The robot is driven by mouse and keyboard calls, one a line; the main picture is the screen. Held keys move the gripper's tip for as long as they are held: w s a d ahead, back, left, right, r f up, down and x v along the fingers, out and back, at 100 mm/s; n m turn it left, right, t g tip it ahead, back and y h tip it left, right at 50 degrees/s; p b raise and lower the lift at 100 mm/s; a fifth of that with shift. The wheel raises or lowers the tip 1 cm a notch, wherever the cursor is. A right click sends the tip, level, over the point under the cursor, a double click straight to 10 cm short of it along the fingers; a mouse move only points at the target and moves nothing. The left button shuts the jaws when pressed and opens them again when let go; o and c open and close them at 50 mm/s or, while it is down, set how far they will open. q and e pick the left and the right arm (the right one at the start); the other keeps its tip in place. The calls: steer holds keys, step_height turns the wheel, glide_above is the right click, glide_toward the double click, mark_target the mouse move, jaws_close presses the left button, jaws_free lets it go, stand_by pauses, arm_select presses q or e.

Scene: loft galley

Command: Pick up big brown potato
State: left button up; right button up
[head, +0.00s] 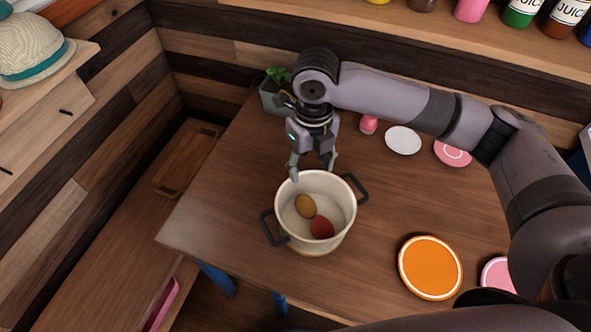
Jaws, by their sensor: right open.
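The big brown potato (305,206) lies inside a white pot (340,236) with two dark handles on the wooden table. A red round item (322,228) lies beside it in the pot, at its lower right. My right gripper (313,174) is open and empty, with its fingers pointing down near the far rim of the pot, just beyond the potato in the picture. Whether a fingertip touches the rim cannot be told. My left gripper is not in view.
A potted plant (272,98) stands behind the gripper at the table's back corner. A white plate (403,140), a pink plate (453,152) and an orange plate (430,267) lie to the right. Juice bottles (522,10) line the shelf above. The table left of the pot is clear.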

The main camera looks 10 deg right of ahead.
steer(key=p, duration=0.1)
glide_above(306, 201)
steer(key=f, duration=0.8)
steer(key=shift+s+d+f, duration=0.1)
steer(key=shift+s+f, duration=0.1)
steer(key=shift+f, duration=0.05)
step_height(306, 201, down, 2)
steer(key=shift+w+f+p, duration=0.1)
steer(key=shift+f+p, duration=0.15)
steer(key=shift+p, duration=0.1)
steer(key=shift+f, duration=0.25)
step_height(306, 201, down, 5)
steer(key=shift+w+f+p, duration=0.1)
steer(key=shift+f+p, duration=0.05)
steer(key=shift+p, duration=0.55)
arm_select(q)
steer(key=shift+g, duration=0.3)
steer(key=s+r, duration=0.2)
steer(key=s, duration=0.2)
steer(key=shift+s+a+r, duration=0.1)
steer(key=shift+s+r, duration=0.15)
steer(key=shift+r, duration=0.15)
arm_select(e)
steer(key=shift+c, duration=0.3)
